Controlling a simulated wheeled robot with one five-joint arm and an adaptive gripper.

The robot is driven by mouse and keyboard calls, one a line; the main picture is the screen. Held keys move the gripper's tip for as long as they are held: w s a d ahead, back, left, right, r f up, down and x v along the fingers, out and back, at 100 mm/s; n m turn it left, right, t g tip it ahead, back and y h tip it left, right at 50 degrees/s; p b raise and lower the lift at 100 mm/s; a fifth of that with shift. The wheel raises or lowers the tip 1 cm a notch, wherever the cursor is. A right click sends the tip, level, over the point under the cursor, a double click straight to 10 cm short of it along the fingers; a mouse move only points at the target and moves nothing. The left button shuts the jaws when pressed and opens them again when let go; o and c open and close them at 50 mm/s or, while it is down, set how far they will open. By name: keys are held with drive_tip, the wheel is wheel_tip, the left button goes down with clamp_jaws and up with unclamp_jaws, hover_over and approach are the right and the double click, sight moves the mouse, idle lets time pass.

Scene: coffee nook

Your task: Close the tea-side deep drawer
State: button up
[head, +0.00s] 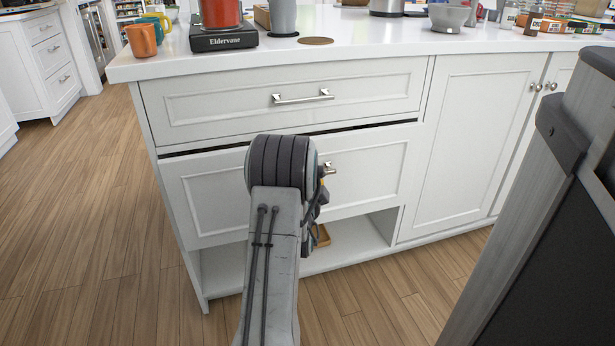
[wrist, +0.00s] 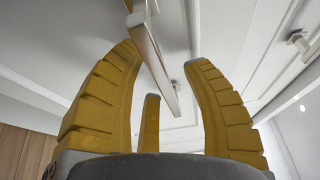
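The deep drawer (head: 385,170) is the lower, taller white front in the island cabinet. A dark gap along its top edge shows that it stands slightly open. Its metal bar handle (head: 330,169) shows just right of my arm's end. In the head view my arm hides the middle of the drawer front and my gripper's fingers. In the wrist view my gripper (wrist: 164,57) has its yellow fingers spread. The bar handle (wrist: 156,55) slants between and above them. I cannot tell whether any finger touches it.
A shallower drawer (head: 350,88) above looks shut. A cupboard door (head: 472,150) is to the right. An open shelf (head: 222,272) lies below. The countertop (head: 370,45) bears a black scale (head: 222,38), mugs and a bowl (head: 449,17). The wood floor (head: 80,220) at left is clear.

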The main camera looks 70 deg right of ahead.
clamp_jaws()
idle(0.4)
drive_tip(key=w+d, duration=0.2)
drive_tip(key=d, duration=0.1)
drive_tip(key=shift+w+d, duration=0.2)
drive_tip(key=shift+d, duration=0.1)
drive_tip(key=shift+o, duration=0.3)
unclamp_jaws()
drive_tip(key=shift+a, duration=0.15)
